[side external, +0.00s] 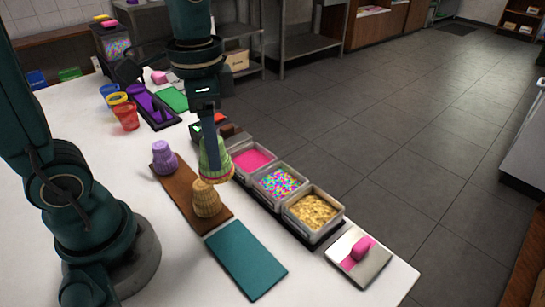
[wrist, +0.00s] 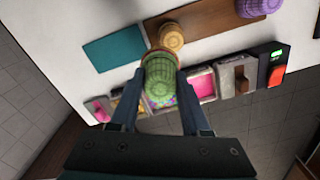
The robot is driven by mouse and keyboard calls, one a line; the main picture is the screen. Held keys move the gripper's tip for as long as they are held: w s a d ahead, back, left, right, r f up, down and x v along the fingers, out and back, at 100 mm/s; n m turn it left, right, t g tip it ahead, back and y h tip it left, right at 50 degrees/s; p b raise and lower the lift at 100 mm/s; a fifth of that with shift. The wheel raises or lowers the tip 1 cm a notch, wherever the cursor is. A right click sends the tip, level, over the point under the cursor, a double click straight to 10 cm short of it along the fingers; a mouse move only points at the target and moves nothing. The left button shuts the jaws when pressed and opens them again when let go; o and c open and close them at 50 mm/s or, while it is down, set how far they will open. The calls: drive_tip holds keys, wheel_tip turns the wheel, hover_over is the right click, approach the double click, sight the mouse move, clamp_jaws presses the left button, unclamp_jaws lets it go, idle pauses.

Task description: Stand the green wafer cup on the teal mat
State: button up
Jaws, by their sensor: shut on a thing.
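The green wafer cup (side external: 214,160) is held in my gripper (side external: 211,145), raised above the table near the wooden board. It looks upside down, with its wide reddish rim at the bottom. In the wrist view the green wafer cup (wrist: 160,80) sits between the two fingers of my gripper (wrist: 157,85), which are shut on it. The teal mat (side external: 246,260) lies flat and bare on the white table, nearer the front edge. It also shows in the wrist view (wrist: 114,48), to the left of the cup.
A tan wafer cup (side external: 206,199) and a purple wafer cup (side external: 164,158) stand on the wooden board (side external: 186,197). Topping tubs, including one with golden flakes (side external: 312,210), line the table's right side. A pink-handled scraper (side external: 360,252) lies near the front corner.

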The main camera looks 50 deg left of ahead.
drive_tip(key=shift+s+a+r+n, duration=0.15)
drive_tip(key=shift+s+a+n, duration=0.15)
drive_tip(key=shift+s+a, duration=0.25)
drive_tip(key=shift+s+a+r, duration=0.15)
drive_tip(key=shift+a+r, duration=0.05)
drive_tip(key=shift+a, duration=0.05)
drive_tip(key=shift+n, duration=0.3)
drive_tip(key=shift+s+d+f, duration=0.2)
drive_tip(key=shift+d+f, duration=1.6)
drive_tip(key=shift+d, duration=0.1)
drive_tip(key=shift+s+d+f, duration=0.2)
drive_tip(key=shift+d+f, duration=1.6)
drive_tip(key=shift+d, duration=0.05)
drive_tip(key=shift+s+d+f, duration=0.2)
drive_tip(key=shift+d+f, duration=1.6)
drive_tip(key=shift+d, duration=0.1)
drive_tip(key=shift+f, duration=0.1)
drive_tip(key=o, duration=1)
